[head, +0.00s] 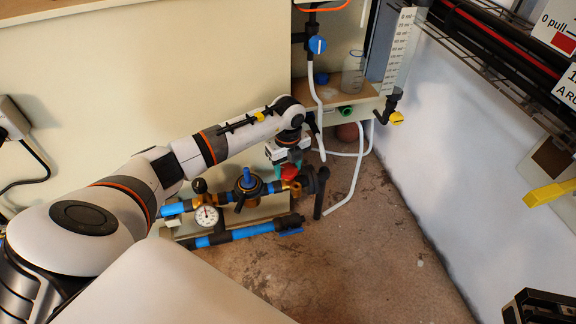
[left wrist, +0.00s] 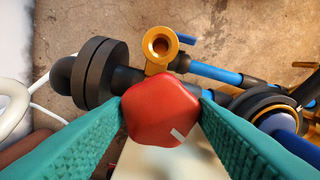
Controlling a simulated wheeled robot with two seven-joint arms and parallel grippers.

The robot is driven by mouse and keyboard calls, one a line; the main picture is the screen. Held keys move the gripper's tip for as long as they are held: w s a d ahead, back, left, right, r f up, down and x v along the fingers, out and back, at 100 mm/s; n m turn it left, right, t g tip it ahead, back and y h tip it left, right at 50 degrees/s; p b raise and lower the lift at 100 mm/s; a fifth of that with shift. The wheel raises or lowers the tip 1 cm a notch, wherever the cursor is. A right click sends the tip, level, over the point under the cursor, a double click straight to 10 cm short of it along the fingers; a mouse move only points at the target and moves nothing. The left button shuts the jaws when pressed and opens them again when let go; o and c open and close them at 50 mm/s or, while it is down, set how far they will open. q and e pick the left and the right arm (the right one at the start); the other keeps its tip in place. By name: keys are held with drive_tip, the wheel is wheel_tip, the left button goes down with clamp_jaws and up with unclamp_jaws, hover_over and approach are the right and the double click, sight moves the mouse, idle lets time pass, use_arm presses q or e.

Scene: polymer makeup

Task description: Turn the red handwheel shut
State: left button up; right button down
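The red handwheel (left wrist: 162,108) is a rounded, squarish red knob with a white mark on its lower right part. It sits on the dark and brass pipework, and shows small and partly hidden in the head view (head: 289,173). My left gripper (head: 287,164) reaches down over it from the left. In the left wrist view its teal fingers lie on opposite sides of the handwheel, the tips touching its left and right edges. The gripper looks shut on the wheel. My right gripper is not recognisable in these views.
Close around stand a pressure gauge (head: 206,216), a blue-topped valve (head: 247,181), a lower blue pipe (head: 235,236) and a black flange (left wrist: 97,73). White hoses (head: 357,170) hang behind. A white wall closes the right side; the floor (head: 370,260) in front is clear.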

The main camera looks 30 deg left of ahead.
use_arm(q)
drive_tip(key=c, duration=0.5)
